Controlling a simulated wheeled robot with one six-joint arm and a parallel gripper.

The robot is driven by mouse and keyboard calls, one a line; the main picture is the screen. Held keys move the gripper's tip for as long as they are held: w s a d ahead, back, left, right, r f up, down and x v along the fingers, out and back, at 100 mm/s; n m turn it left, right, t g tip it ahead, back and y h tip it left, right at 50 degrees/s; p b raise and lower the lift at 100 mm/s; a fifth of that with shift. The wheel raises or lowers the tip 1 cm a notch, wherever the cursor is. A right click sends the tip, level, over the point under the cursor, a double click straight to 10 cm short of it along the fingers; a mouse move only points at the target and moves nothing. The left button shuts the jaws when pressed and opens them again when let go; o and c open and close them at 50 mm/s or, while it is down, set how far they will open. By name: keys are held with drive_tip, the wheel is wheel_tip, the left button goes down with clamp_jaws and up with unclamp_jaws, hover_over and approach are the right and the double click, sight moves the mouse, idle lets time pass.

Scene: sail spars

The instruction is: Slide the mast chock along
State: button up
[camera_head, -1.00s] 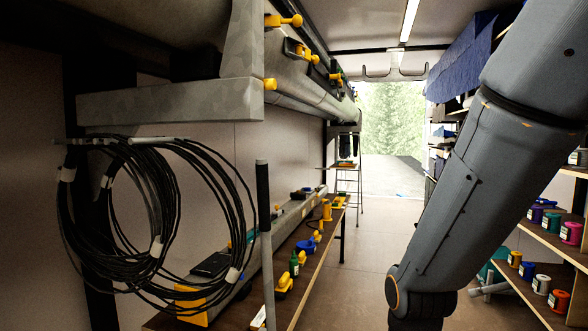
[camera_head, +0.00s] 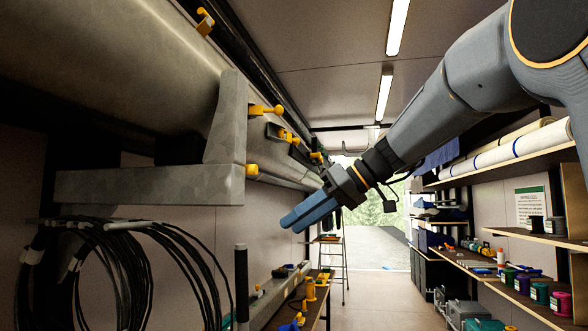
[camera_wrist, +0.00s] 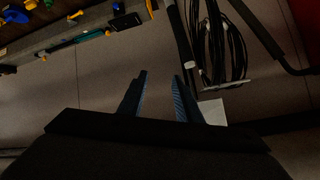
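A grey L-shaped bracket (camera_head: 150,186), which looks like the mast chock, sits under and beside a large mast-like tube (camera_head: 120,60) at the left in the head view. Yellow knobs (camera_head: 265,110) stick out from its upright part and from its lower end. My gripper (camera_head: 287,222) is in mid-air to the right of the bracket, its blue fingers pointing left and slightly down. The wrist view shows the two fingers (camera_wrist: 160,82) apart with nothing between them. The bracket cannot be clearly made out in the wrist view.
Coiled black cables (camera_head: 120,270) hang below the bracket, beside a dark upright post (camera_head: 241,285). A low bench (camera_head: 318,305) holds yellow and blue tools. Shelves with paint pots (camera_head: 540,293) line the right. The aisle floor (camera_head: 375,290) is clear up to a stepladder (camera_head: 333,260).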

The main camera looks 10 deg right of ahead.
wheel_tip(320, 180, up, 14)
drive_tip(key=s+a+r+n+y, duration=0.1)
drive_tip(key=s+a+n+y, duration=0.15)
drive_tip(key=n, duration=0.25)
drive_tip(key=p+x, duration=0.2)
drive_tip(key=x, duration=0.5)
drive_tip(key=shift+d+f+y, duration=0.15)
drive_tip(key=shift+d+y, duration=0.1)
drive_tip(key=shift+d, duration=0.1)
drive_tip(key=shift+c, duration=1.1)
drive_tip(key=shift+a, duration=0.15)
drive_tip(key=c, duration=0.5)
drive_tip(key=o, duration=1.1)
drive_tip(key=shift+w, duration=0.2)
